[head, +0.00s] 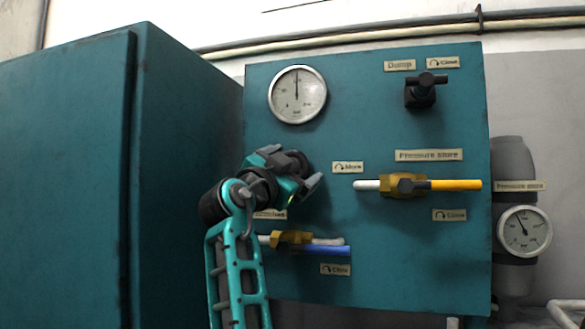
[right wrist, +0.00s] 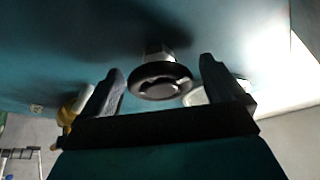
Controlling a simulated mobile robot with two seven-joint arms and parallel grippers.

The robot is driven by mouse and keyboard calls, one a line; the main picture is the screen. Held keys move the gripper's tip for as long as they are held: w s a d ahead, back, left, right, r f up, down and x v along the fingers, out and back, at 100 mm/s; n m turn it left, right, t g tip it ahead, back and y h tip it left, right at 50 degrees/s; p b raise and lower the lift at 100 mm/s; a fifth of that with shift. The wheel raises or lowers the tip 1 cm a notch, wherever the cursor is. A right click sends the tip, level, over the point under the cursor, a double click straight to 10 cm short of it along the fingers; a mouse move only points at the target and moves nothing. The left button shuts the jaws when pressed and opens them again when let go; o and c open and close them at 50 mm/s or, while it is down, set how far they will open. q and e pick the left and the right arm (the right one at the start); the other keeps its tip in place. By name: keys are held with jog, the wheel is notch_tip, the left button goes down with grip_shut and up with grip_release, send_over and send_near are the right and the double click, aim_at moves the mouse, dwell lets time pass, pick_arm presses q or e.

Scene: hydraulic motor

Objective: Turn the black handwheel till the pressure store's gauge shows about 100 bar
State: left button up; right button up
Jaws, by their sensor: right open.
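The black handwheel (right wrist: 160,82) sits on a short stem on the teal panel. In the right wrist view it lies between the two fingers of my right gripper (right wrist: 162,85), with a gap on either side. In the head view my right gripper (head: 293,168) is open at the panel and hides most of the wheel. The pressure store (head: 510,160) is a grey cylinder at the right. Its round gauge (head: 525,231) has a needle pointing up and left; the numbers are too small to read. My left gripper is not in view.
The panel (head: 370,100) carries another gauge (head: 297,94), needle straight up, and a black dump knob (head: 420,92). A yellow-handled valve (head: 455,185) and a blue-handled valve (head: 320,250) lie horizontal near my gripper. A teal cabinet (head: 65,180) stands left.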

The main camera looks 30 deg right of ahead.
jog(key=v, duration=1.3)
